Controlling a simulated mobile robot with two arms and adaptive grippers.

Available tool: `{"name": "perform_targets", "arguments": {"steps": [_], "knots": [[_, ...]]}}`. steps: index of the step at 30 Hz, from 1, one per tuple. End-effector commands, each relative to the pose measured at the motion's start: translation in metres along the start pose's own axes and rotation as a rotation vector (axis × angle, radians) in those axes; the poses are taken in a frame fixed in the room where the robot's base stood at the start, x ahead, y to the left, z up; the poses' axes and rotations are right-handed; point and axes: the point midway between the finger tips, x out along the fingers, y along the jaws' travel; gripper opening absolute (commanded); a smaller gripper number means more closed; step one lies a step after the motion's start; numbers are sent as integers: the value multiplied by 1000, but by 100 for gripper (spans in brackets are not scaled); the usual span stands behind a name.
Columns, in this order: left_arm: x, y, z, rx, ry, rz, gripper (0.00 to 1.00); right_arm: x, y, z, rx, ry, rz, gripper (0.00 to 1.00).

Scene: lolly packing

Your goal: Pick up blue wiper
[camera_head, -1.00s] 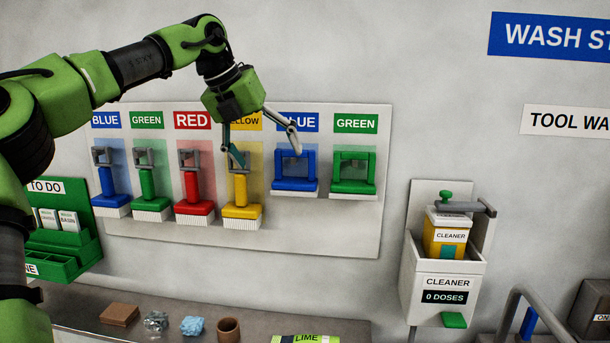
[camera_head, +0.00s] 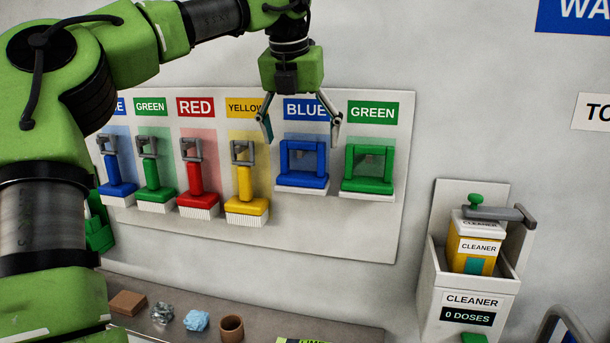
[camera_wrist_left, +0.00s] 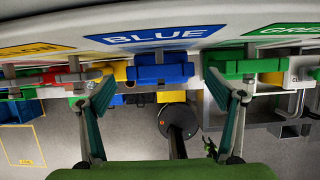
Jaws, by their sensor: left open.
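The blue wiper (camera_head: 303,165) hangs on the wall board under the right-hand BLUE label. It has a blue frame handle and a pale lower edge. My left gripper (camera_head: 301,142) is open and empty, its fingers pointing down in front of the BLUE label, just above the wiper in the picture. In the left wrist view the blue wiper (camera_wrist_left: 160,70) lies between and beyond the spread fingertips of my left gripper (camera_wrist_left: 162,90), with no visible contact. My right gripper is not in view.
A green wiper (camera_head: 369,170) hangs close on the right, and a yellow brush (camera_head: 246,195) close on the left. Red, green and blue brushes hang further left. A cleaner dispenser (camera_head: 470,265) is at the right. A counter (camera_head: 260,318) with small items runs below.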

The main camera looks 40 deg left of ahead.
Motion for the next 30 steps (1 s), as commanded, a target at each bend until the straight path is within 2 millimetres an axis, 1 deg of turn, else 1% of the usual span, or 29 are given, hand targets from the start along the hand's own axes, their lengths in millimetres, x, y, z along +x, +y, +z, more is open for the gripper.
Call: {"name": "perform_targets", "arguments": {"steps": [1, 3, 6, 9, 12, 15, 19, 20, 21, 23, 24, 25, 30], "knots": [[3, 0, 1, 1, 3, 0, 85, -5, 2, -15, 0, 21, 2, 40], [10, -1, 2, 1, 5, -2, 85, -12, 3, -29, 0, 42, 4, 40], [24, -3, 3, 0, 6, -2, 85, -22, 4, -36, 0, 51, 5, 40], [39, -3, 3, -1, 4, -2, 85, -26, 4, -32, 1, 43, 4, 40], [47, -3, 3, -1, 2, -1, 85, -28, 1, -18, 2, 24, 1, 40], [50, -3, 3, -2, 0, -2, 85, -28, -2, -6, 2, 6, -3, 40], [50, -3, 3, -2, 0, -1, 85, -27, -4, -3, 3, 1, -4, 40], [50, -3, 3, -2, 0, -1, 82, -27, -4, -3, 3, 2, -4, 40], [50, -3, 3, -2, 0, -1, 72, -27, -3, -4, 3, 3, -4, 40], [50, -3, 3, -2, 0, -1, 56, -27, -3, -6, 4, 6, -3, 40], [50, -3, 3, -2, 0, -1, 46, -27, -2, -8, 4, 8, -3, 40], [50, -3, 3, -2, 0, -1, 40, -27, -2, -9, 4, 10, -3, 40], [50, -3, 3, -2, -1, -1, 40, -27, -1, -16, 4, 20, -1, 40]]}}
